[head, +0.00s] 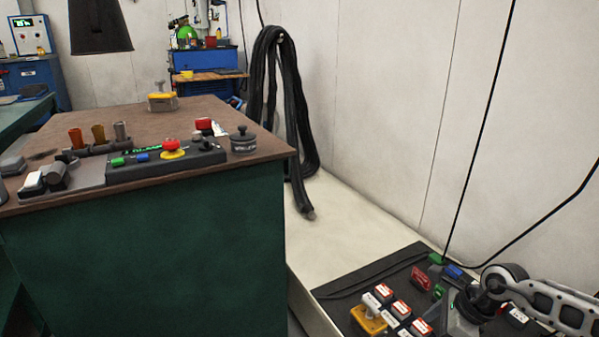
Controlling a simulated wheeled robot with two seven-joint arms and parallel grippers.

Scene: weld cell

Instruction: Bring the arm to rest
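A pale grey jointed arm (560,304) comes in from the right edge of the head view, low down. I take it for my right arm. It bends at a dark round joint and its dark end part (463,309) reaches down over a black mat or panel (372,272). No separate fingertips can be made out there, so I cannot tell open from shut or whether anything is held. My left arm and gripper are not in view.
Several red-and-white blocks (401,309), a yellow handled block (369,318) and a red block (421,278) lie around the arm's end. A green bench (150,262) with a control box (165,160) stands left. Black cables (480,135) hang nearby.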

